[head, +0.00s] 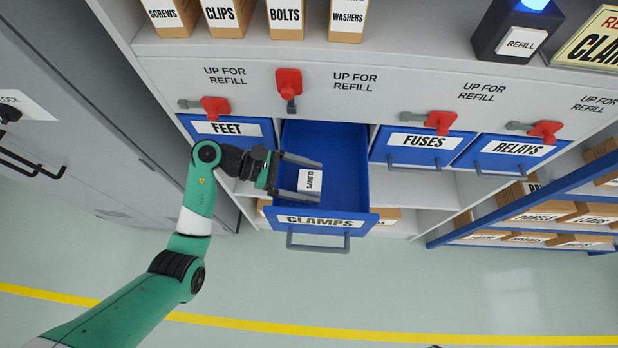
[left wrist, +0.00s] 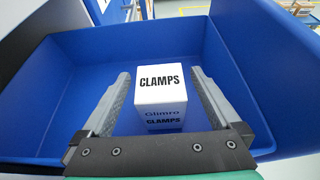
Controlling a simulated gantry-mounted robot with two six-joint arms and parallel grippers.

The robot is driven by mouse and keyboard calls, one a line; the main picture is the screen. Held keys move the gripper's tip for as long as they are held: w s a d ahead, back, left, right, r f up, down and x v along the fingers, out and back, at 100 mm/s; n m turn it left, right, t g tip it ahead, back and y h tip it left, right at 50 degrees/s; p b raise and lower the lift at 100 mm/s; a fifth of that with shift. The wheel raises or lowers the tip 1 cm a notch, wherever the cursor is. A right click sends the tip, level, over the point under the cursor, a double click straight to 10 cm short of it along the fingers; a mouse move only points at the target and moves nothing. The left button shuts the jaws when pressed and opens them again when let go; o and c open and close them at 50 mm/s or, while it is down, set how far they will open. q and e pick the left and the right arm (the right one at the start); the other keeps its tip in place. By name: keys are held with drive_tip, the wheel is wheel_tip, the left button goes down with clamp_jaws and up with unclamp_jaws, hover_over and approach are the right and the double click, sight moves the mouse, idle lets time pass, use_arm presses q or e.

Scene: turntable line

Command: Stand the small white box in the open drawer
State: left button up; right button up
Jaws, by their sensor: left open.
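The small white box (head: 310,181) is marked CLAMPS and is inside the open blue drawer (head: 345,160), which is also labelled CLAMPS. In the left wrist view the white box (left wrist: 160,92) looks upright, with the blue drawer's walls (left wrist: 60,85) around it. My left gripper (head: 308,178) reaches into the drawer from the left. Its fingers are open, one on each side of the box, with a visible gap at each side in the left wrist view (left wrist: 158,100). The box's base is partly hidden by the gripper's body. My right gripper is not in view.
Closed drawers marked FEET (head: 222,128), FUSES (head: 420,142) and RELAYS (head: 515,149) flank the open one. Red levers, such as the one above the open drawer (head: 288,82), are on the panel. A dark REFILL device (head: 505,40) stands on the shelf above.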

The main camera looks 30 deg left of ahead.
use_arm(q)
drive_tip(key=b+v, duration=0.1)
drive_tip(key=v, duration=1.1)
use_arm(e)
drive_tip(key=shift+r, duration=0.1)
